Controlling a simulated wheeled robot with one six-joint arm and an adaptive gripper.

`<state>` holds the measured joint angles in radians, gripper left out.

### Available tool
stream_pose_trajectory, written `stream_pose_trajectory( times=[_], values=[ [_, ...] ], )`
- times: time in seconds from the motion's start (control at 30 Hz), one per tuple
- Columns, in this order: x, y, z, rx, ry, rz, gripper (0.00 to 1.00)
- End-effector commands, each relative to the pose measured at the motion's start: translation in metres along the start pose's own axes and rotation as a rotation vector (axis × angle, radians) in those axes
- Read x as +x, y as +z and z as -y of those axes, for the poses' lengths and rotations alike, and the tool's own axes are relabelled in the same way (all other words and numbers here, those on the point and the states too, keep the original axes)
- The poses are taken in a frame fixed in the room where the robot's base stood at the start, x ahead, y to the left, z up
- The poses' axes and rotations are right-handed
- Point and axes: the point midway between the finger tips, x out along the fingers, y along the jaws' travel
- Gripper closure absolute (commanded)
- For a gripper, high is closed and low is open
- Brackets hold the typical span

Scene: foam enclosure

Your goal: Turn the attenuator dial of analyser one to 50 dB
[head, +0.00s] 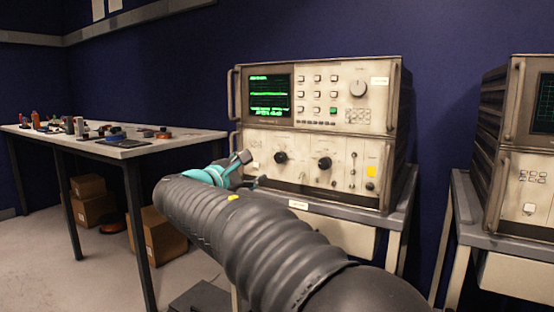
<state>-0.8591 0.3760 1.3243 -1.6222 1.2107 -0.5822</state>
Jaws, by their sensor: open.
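An analyser (320,105) with a lit green screen stands on a grey cart in the middle of the head view. Its lower panel has a left black dial (281,158) and a right black dial (325,164). My gripper (250,170) is open and empty, in front of the lower panel's left end, left of and slightly below the left black dial. Contact with the panel cannot be judged.
A second analyser (522,150) stands on another cart at the right edge. A table (100,147) at the left bears small tools and parts, with cardboard boxes (158,235) beneath. The dark blue wall is close behind. Open floor shows at lower left.

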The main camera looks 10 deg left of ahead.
Motion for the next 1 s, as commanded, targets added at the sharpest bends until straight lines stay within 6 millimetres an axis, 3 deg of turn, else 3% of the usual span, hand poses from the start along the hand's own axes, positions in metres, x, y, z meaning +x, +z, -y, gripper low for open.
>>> stream_pose_trajectory(
  times=[0.6, 0.8, 1.0],
  values=[
    [0.107, 0.001, 0.001, 0.002, -0.003, 0.000, 0.40],
    [0.123, 0.000, 0.001, 0.003, -0.002, -0.001, 0.40],
    [0.126, 0.000, 0.001, 0.002, -0.002, -0.002, 0.40]
  ],
)
